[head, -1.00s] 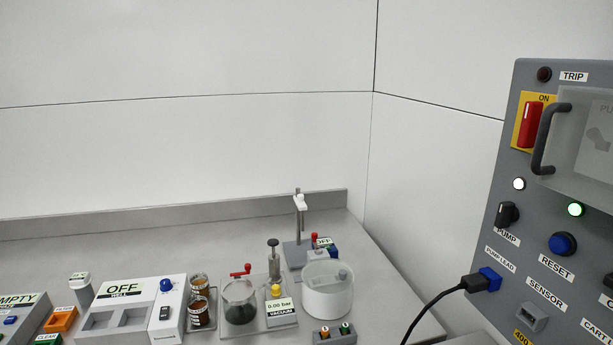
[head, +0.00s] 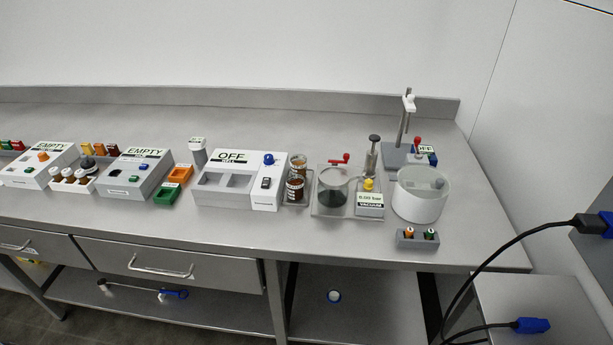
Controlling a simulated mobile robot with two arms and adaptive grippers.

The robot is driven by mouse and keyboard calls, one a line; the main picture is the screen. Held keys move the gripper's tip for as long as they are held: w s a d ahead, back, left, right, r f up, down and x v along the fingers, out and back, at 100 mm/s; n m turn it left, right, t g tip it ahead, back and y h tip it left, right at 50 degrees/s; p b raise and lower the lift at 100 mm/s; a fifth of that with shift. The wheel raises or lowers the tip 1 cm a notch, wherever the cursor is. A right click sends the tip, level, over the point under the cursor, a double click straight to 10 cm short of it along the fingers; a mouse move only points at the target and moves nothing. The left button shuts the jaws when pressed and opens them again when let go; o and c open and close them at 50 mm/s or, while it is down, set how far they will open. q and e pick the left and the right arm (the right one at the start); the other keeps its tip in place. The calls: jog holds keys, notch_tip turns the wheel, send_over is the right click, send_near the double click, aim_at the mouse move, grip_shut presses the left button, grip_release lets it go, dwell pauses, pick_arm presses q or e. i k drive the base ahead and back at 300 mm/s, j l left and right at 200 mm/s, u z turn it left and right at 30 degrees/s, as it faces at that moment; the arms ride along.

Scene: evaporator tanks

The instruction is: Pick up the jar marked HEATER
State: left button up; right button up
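Two small jars with dark lids stand on a small tray right of the white OFF box. The rear jar (head: 298,163) holds amber contents, and the front jar (head: 295,190) holds dark red-brown contents with a pale label. Their labels are too small to read, so I cannot tell which, if either, is marked HEATER. A wider glass vessel (head: 332,190) with dark contents and a red handle stands to their right. Neither of my grippers shows in the head view.
The white OFF box (head: 222,192) stands left of the jars. A white tub (head: 419,200), a stand (head: 404,125) and a VACUUM unit (head: 370,203) are to the right. Orange (head: 180,174) and green (head: 167,194) trays lie left. The bench front strip (head: 330,235) is mostly clear.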

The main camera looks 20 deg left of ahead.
aim_at(294, 181)
jog(key=i+u, duration=0.1)
jog(key=u, duration=0.3)
jog(key=i+u, duration=0.1)
jog(key=u, duration=0.3)
jog(key=l+u, duration=0.1)
jog(key=u, duration=0.3)
jog(key=i+l+u, duration=0.1)
jog(key=u, duration=0.25)
jog(key=i+l, duration=0.1)
jog(key=l+u, duration=0.05)
jog(key=l, duration=0.05)
